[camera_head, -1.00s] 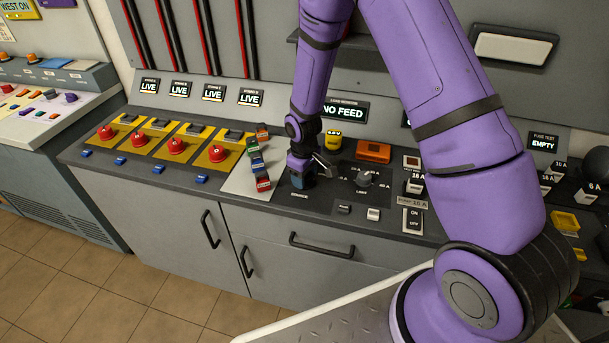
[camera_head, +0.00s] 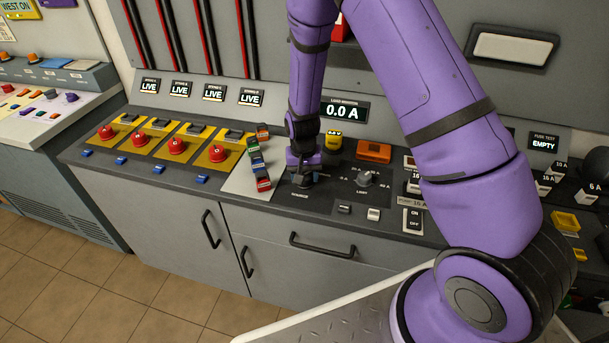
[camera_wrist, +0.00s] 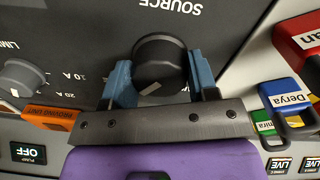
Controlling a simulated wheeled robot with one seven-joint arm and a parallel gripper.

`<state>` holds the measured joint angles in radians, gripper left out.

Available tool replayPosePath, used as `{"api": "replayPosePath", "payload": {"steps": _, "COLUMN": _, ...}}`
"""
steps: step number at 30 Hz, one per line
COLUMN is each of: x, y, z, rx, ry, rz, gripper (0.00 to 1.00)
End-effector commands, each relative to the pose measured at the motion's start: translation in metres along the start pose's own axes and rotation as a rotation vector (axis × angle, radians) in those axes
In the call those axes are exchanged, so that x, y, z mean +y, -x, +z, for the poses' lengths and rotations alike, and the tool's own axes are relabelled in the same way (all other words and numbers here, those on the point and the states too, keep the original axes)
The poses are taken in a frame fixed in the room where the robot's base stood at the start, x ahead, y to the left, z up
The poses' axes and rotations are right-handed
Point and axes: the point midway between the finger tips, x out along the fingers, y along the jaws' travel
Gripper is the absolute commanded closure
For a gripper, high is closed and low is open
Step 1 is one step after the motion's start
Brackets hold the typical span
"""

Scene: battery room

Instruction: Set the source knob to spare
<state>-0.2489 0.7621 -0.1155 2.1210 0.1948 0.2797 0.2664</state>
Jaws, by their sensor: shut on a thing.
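The source knob (camera_wrist: 158,60) is a round black knob with a pale pointer mark, below the upside-down "SOURCE" lettering in the wrist view. My gripper (camera_wrist: 160,78) has its two blue fingers on either side of the knob and is shut on it. In the head view my gripper (camera_head: 302,176) is down at the knob on the dark panel (camera_head: 325,204), and it mostly hides the knob. The position labels around the knob are hidden, so I cannot tell which one it points to. The load monitor display (camera_head: 345,111) reads "0.0 A".
To the left stand several padlock-like tags (camera_head: 257,160) and red buttons on yellow plates (camera_head: 219,153).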

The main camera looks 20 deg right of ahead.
Motion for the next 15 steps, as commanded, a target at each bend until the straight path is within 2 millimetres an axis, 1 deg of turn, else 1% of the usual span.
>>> {"api": "replayPosePath", "payload": {"steps": 6, "x": -0.0007, "y": 0.0004, "z": -0.0005, "rx": -0.002, "ry": -0.101, "rz": -0.001, "gripper": 0.7}}
{"api": "replayPosePath", "payload": {"steps": 15, "x": -0.0004, "y": 0.0004, "z": -0.0007, "rx": -0.004, "ry": -0.155, "rz": 0.0, "gripper": 0.7}}
